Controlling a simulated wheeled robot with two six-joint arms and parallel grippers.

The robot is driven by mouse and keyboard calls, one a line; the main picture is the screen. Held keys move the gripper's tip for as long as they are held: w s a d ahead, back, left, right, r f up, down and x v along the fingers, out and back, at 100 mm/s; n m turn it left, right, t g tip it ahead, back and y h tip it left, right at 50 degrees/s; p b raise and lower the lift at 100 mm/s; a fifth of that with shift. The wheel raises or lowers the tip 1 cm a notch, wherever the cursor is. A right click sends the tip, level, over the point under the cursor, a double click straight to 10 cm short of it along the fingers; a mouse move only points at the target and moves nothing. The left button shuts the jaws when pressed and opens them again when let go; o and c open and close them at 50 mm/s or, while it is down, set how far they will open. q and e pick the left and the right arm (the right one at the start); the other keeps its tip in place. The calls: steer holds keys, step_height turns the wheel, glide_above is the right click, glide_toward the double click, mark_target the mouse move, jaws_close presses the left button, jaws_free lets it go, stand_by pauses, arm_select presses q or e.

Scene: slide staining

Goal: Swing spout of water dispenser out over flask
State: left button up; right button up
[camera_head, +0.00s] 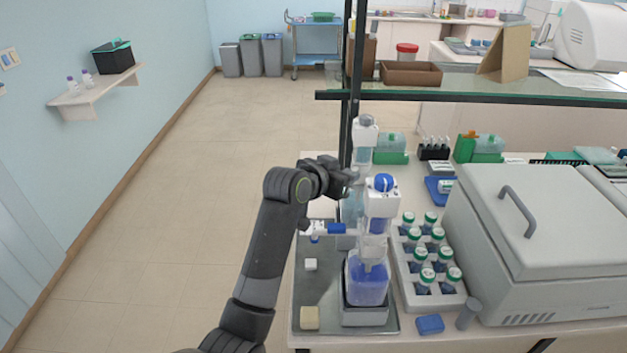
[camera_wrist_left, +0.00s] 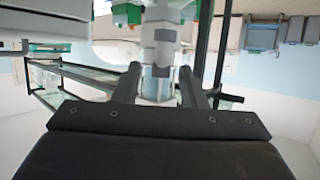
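Two white-topped dispensers stand one behind the other. The rear dispenser (camera_head: 364,133) has a pale blue, clear body; the front one has a blue cap (camera_head: 383,182). A white spout with a blue part (camera_head: 337,228) points left over the grey tray. A clear vessel of blue-violet liquid (camera_head: 367,283), perhaps the flask, stands on a pale block below the front dispenser. My left gripper (camera_head: 350,178) is beside the dispensers' upper parts. In the left wrist view its fingers (camera_wrist_left: 160,88) are wide apart with a pale blue, white-collared dispenser part (camera_wrist_left: 158,55) between or beyond them; contact is unclear.
A grey tray (camera_head: 318,275) bears small pale blocks. A white rack (camera_head: 405,275) of several green-capped bottles stands right of the vessel, then a large lidded grey machine (camera_head: 540,240). A dark post (camera_head: 350,100) and glass shelf (camera_head: 450,92) rise behind. Open floor lies left.

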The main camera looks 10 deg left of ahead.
arm_select(q)
steer(key=b+v, duration=0.2)
steer(key=v, duration=1.4)
steer(key=shift+b, duration=0.3)
steer(key=shift+c, duration=0.5)
